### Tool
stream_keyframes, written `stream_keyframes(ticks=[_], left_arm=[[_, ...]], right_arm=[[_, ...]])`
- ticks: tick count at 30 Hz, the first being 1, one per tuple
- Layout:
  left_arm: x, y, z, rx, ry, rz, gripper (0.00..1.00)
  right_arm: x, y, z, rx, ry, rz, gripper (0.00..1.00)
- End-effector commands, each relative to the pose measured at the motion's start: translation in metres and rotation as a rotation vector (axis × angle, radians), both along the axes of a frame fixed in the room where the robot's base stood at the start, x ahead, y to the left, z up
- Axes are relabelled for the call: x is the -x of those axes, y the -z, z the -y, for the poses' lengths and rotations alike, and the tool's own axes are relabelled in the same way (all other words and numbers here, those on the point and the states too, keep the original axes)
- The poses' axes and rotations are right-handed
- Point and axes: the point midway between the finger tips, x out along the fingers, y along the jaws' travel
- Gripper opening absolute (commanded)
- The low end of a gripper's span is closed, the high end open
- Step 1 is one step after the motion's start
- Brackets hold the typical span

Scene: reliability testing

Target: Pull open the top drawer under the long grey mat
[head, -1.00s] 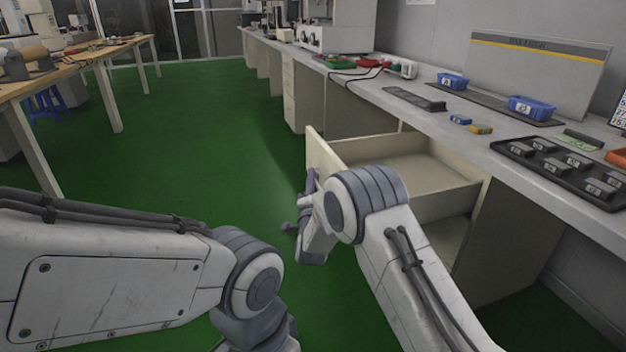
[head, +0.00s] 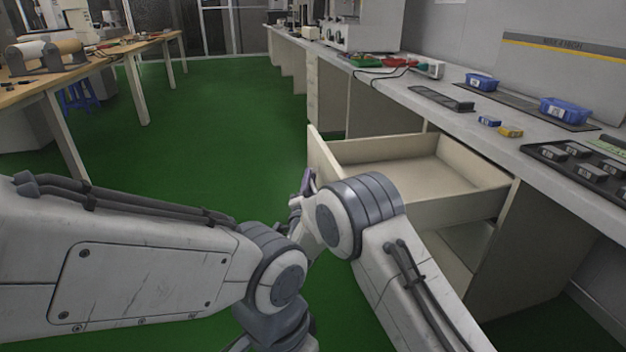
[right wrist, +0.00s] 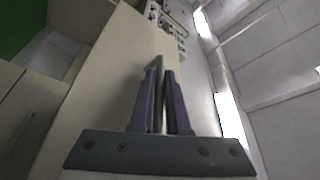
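The top drawer (head: 330,165) stands well out from the cabinet below the bench, empty inside as far as I see. A long dark grey mat (head: 521,101) lies on the bench above, with blue bins on it. My right gripper (head: 306,185) is at the outer side of the drawer front, partly hidden by my right wrist. In the right wrist view its two fingers (right wrist: 160,92) are nearly together with a thin grey bar between them, seemingly the drawer handle; the beige drawer front (right wrist: 105,75) shows beside them. My left arm enters from the left; its gripper is out of frame.
The bench (head: 400,110) holds a shorter grey mat (head: 436,97), blue bins (head: 563,111) and a black tray (head: 545,153) of small items. A wooden table (head: 110,57) stands at the left. Green floor (head: 220,130) is clear between them.

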Motion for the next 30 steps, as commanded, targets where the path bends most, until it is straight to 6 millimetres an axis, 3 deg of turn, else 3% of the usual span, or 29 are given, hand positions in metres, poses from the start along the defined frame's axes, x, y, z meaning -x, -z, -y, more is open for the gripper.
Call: stream_keyframes(ticks=[1, 2, 3, 14, 30], left_arm=[[0.000, 0.000, 0.000, 0.000, 0.000, 0.000, 0.60], [0.000, 0.000, 0.000, 0.000, 0.000, 0.000, 0.60], [0.000, 0.000, 0.000, 0.000, 0.000, 0.000, 0.60], [0.000, -0.002, 0.000, 0.000, 0.000, 0.000, 0.60], [0.000, -0.029, 0.000, 0.000, 0.000, 0.000, 0.60]], right_arm=[[0.000, 0.002, 0.000, 0.002, -0.001, -0.004, 0.29], [0.000, 0.002, 0.000, 0.002, -0.001, -0.004, 0.40], [0.000, 0.002, 0.000, 0.001, -0.001, -0.004, 0.43], [0.004, 0.001, 0.000, 0.000, -0.001, -0.003, 0.43], [0.093, 0.020, -0.002, 0.002, -0.002, -0.005, 0.43]])
